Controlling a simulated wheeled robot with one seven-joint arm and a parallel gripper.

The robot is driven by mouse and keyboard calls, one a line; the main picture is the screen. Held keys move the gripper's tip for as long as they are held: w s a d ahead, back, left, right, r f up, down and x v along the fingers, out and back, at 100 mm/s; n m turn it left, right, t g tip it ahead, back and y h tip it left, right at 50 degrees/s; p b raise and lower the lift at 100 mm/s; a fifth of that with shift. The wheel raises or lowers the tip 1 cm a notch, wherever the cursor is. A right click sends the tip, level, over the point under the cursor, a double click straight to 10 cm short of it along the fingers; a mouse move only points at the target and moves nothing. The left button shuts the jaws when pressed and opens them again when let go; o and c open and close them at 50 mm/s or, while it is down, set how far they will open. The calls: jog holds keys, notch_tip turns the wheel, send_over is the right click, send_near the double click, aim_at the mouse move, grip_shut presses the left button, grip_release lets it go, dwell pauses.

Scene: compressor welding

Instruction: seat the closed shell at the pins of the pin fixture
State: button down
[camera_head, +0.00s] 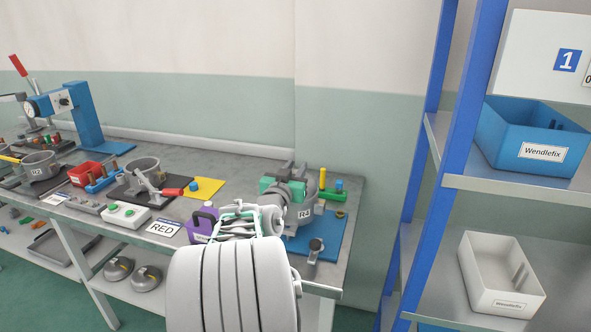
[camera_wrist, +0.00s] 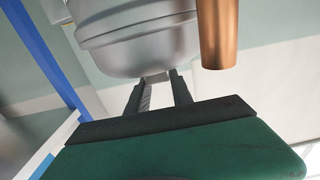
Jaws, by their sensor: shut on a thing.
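The closed shell (camera_wrist: 135,35) is a silver rounded body with a raised band in the wrist view. A copper-coloured tube (camera_wrist: 217,35) stands beside it. My gripper (camera_wrist: 160,80) is shut on the shell's edge; the exact contact is small and partly hidden. In the head view my green gripper body (camera_head: 268,186) is in front of a grey labelled shell (camera_head: 304,214) at the right end of the bench. A blue plate (camera_head: 331,232) lies beneath it and may belong to the pin fixture. I cannot make out pins, or whether the shell touches the plate.
A green block (camera_head: 335,195) with a yellow and a blue piece stands behind right. A purple container (camera_head: 203,221), a yellow plate (camera_head: 204,187) and a clamp fixture (camera_head: 145,187) are to the left. A blue-framed shelf (camera_head: 455,150) with bins stands at right.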

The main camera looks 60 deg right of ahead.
jog(key=shift+f+b, duration=0.35)
jog(key=shift+b, duration=0.2)
jog(key=shift+f+b, duration=1.15)
jog(key=shift+b, duration=0.25)
jog(key=c, duration=1.3)
grip_release()
jog(key=shift+o, duration=1.3)
jog(key=shift+f, duration=0.25)
jog(key=s+a+b, duration=0.1)
jog(key=a, duration=0.6)
jog(key=shift+s+a, duration=0.15)
jog(key=shift+a, duration=0.2)
